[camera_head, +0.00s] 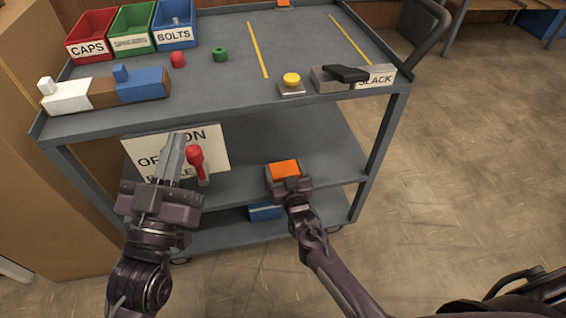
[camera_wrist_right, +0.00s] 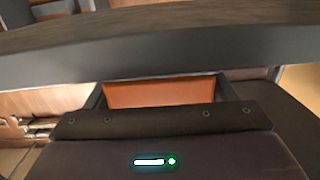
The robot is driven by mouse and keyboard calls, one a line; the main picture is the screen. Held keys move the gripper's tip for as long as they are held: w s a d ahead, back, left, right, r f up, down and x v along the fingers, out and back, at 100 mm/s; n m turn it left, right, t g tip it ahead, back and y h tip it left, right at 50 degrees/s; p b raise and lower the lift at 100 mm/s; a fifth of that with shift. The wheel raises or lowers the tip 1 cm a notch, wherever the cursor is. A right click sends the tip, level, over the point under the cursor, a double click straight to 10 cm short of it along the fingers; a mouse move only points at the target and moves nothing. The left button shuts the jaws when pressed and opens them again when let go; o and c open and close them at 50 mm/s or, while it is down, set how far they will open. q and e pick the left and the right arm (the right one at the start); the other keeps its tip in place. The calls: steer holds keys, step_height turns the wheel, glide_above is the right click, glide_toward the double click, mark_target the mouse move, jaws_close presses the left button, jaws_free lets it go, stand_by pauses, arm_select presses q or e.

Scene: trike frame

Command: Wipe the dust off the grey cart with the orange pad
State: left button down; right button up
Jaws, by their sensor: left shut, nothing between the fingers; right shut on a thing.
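The grey cart (camera_head: 215,90) fills the middle of the head view, with a top deck and lower shelves. My right gripper (camera_head: 287,178) is shut on the orange pad (camera_head: 285,169), in front of the cart and below its top edge in the picture. In the right wrist view the orange pad (camera_wrist_right: 160,93) sits between the fingers, with the cart's grey edge (camera_wrist_right: 160,57) beyond it. I cannot tell whether the pad touches the cart. My left gripper (camera_head: 174,150) is shut and empty in front of the sign at left. I cannot make out dust on the deck.
A red-handled switch (camera_head: 196,158) is below. The deck's centre is clear.

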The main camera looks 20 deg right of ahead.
steer(key=shift+s+r+p, duration=0.1)
steer(key=shift+s+p, duration=0.3)
steer(key=shift+s, duration=0.6)
step_height(320, 180, up, 6)
steer(key=p, duration=0.5)
steer(key=shift+p, duration=0.4)
step_height(320, 180, up, 3)
steer(key=p, duration=0.3)
